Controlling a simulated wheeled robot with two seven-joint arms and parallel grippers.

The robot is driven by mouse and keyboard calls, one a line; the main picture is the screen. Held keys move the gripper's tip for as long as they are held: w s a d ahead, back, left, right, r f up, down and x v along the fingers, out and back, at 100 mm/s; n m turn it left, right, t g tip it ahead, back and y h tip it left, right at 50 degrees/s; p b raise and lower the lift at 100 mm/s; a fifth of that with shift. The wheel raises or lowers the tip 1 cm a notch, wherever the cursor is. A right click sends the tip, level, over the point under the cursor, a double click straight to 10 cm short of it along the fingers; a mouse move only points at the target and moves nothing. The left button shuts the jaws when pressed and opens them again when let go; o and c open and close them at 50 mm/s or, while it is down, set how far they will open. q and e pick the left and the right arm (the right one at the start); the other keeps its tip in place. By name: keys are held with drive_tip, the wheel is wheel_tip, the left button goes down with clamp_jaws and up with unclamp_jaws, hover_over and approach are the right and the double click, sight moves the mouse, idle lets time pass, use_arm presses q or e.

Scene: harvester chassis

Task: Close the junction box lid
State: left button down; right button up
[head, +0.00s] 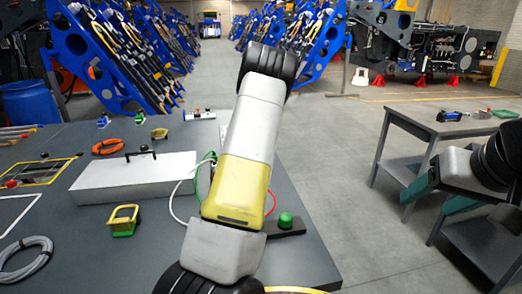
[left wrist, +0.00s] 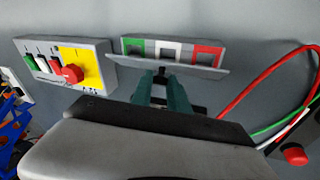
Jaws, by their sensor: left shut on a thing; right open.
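In the left wrist view, a thin light-grey lid (left wrist: 180,63) stands tilted on the junction box, in front of a panel with green, white and red squares (left wrist: 208,50). My left gripper (left wrist: 165,80) is at the lid's middle, its two teal fingers close together and shut on it at a small dark part. The fingertips partly hide that contact. In the head view my left arm crosses the middle, and its gripper is hidden. My right gripper (head: 438,198) is open and empty at the right, between the bench and the side table.
A control box with a red knob (left wrist: 73,73) stands beside the lid. Wires (left wrist: 262,95) run at the right. On the bench lie a grey box with a black handle (head: 130,182), a yellow-green clamp (head: 124,220) and a cable coil (head: 25,260). A side table (head: 445,128) stands right.

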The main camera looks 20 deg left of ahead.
use_arm(q)
drive_tip(key=y, duration=0.1)
drive_tip(key=w+d+g+y, duration=0.1)
drive_tip(key=shift+d+f+y, duration=0.2)
drive_tip(key=shift+d+y, duration=0.1)
drive_tip(key=shift+w+d+f+m+g+y, duration=0.2)
drive_tip(key=shift+d+g+y, duration=0.15)
drive_tip(key=shift+y, duration=0.2)
drive_tip(key=shift+w+d+f+m+g+y, duration=0.15)
drive_tip(key=shift+w+d+m+g+y, duration=0.05)
drive_tip(key=shift+g+y, duration=0.3)
drive_tip(key=shift+w+d+f+m+g+y, duration=0.2)
drive_tip(key=shift+d+f+g+y, duration=0.25)
drive_tip(key=shift+y, duration=0.6)
drive_tip(key=shift+w+d+f+m+g+y, duration=0.25)
drive_tip(key=shift+f+g+y, duration=0.25)
drive_tip(key=shift+y, duration=0.5)
drive_tip(key=c, duration=1.3)
unclamp_jaws()
drive_tip(key=shift+o, duration=0.2)
drive_tip(key=v, duration=0.7)
drive_tip(key=shift+d, duration=0.35)
drive_tip(key=shift+w, duration=0.1)
